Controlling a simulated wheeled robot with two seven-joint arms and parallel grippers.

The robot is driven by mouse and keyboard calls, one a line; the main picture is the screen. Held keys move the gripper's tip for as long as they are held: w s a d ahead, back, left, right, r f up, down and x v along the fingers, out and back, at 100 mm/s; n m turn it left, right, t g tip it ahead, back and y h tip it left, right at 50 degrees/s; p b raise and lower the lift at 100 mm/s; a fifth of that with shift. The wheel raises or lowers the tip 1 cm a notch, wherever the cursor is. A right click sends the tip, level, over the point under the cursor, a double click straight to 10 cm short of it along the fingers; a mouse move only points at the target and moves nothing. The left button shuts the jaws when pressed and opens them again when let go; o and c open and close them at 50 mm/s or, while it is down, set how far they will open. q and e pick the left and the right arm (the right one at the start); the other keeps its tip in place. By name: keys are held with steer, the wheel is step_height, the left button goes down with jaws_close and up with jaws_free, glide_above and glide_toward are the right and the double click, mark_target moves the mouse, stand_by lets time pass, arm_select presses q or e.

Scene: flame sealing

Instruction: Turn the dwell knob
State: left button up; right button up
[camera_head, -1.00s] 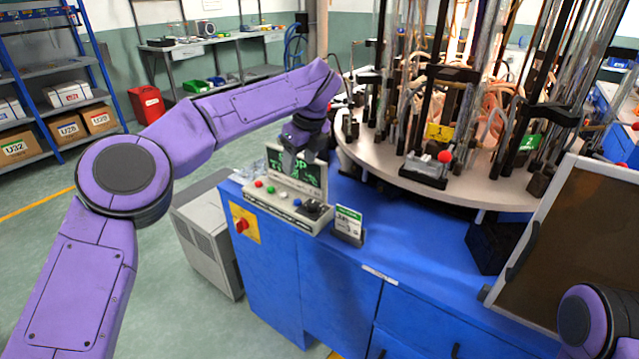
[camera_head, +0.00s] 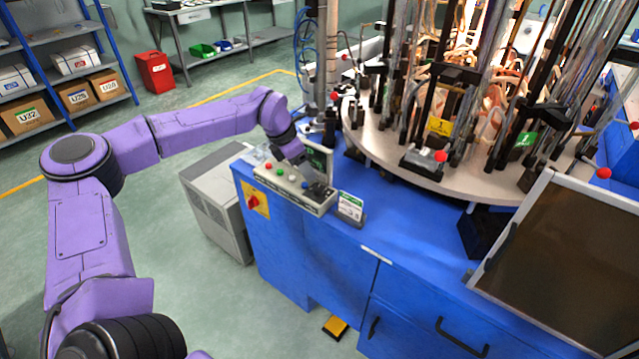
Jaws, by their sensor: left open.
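My left gripper (camera_head: 304,174) is open and reaches down over the box, just behind and left of the knob. I cannot tell whether its fingers touch the knob. The gripper and wrist hide much of the box's screen (camera_head: 320,160). My right gripper is out of view.
A small white and green sign (camera_head: 350,206) stands right of the box. A red switch on a yellow plate (camera_head: 253,201) is on the cabinet front. The round turntable (camera_head: 390,155) with glassware and rods rises close behind.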

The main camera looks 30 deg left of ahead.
mark_target(318, 187)
arm_select(q)
steer(key=p+x, duration=0.1)
steer(key=x, duration=0.7)
steer(key=shift+w+d+f, duration=0.15)
steer(key=shift+f, duration=0.25)
steer(key=shift+c, duration=0.3)
steer(key=c, duration=1)
